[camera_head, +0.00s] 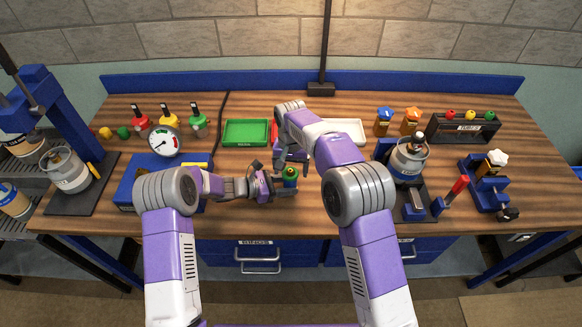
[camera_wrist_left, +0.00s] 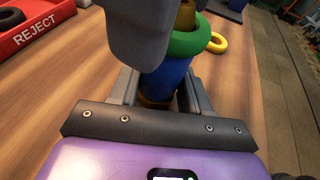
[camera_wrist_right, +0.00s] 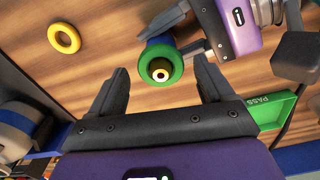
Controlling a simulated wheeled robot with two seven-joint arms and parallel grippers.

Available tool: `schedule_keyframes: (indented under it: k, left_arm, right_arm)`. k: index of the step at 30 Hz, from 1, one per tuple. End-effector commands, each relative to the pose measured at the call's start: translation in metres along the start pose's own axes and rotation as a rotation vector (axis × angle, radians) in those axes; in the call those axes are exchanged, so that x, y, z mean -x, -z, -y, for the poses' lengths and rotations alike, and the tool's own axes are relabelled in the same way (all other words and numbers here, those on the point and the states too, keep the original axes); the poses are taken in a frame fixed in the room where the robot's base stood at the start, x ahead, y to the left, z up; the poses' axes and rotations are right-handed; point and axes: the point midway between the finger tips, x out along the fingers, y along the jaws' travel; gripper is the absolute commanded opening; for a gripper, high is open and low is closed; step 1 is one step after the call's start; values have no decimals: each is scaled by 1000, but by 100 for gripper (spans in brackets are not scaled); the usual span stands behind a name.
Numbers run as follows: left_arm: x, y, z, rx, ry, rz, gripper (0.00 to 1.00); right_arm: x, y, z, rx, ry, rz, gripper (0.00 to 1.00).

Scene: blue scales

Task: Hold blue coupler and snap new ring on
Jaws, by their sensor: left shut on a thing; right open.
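The blue coupler (camera_wrist_left: 165,82) stands upright in my left gripper (camera_wrist_left: 160,90), whose fingers are shut on its body. It also shows in the head view (camera_head: 290,184), low above or on the bench; I cannot tell which. A green ring (camera_wrist_right: 160,64) is around its upper end, with a brass-coloured part in the middle. My right gripper (camera_wrist_right: 160,75) is open, its fingers on either side of the green ring and apart from it. A yellow ring (camera_wrist_right: 64,38) lies loose on the bench and also shows in the left wrist view (camera_wrist_left: 217,43).
A green PASS tray (camera_head: 246,132) and a white tray (camera_head: 350,128) lie behind the grippers. A red REJECT tray (camera_wrist_left: 35,25) shows in the left wrist view. A dial gauge (camera_head: 164,141) is at left, a gas canister (camera_head: 408,158) at right. My right arm hides some of the bench.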

Motion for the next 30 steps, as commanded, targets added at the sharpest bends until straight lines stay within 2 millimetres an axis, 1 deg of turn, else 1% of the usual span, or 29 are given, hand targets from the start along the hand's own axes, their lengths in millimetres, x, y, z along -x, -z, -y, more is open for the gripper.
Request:
schedule_keyframes:
  k: [1,5,8,11,15,21,26,30]
  left_arm:
    - [0,4,1,3,1,-8,30]
    - [0,4,1,3,1,-8,30]
    - [0,4,1,3,1,-8,30]
    - [0,4,1,3,1,-8,30]
    - [0,4,1,3,1,-8,30]
    - [0,4,1,3,1,-8,30]
    - [0,4,1,3,1,-8,30]
    - [0,4,1,3,1,-8,30]
  right_arm:
    - [0,0,0,0,0,0,81]
    - [2,0,0,0,1,-1,81]
    - [12,0,0,0,2,-3,81]
    - [29,0,1,1,3,-4,81]
    - [62,1,1,1,3,-6,81]
    - [101,0,0,0,2,-4,81]
    - [115,0,0,0,1,-2,81]
    - [120,-1,0,0,0,0,81]
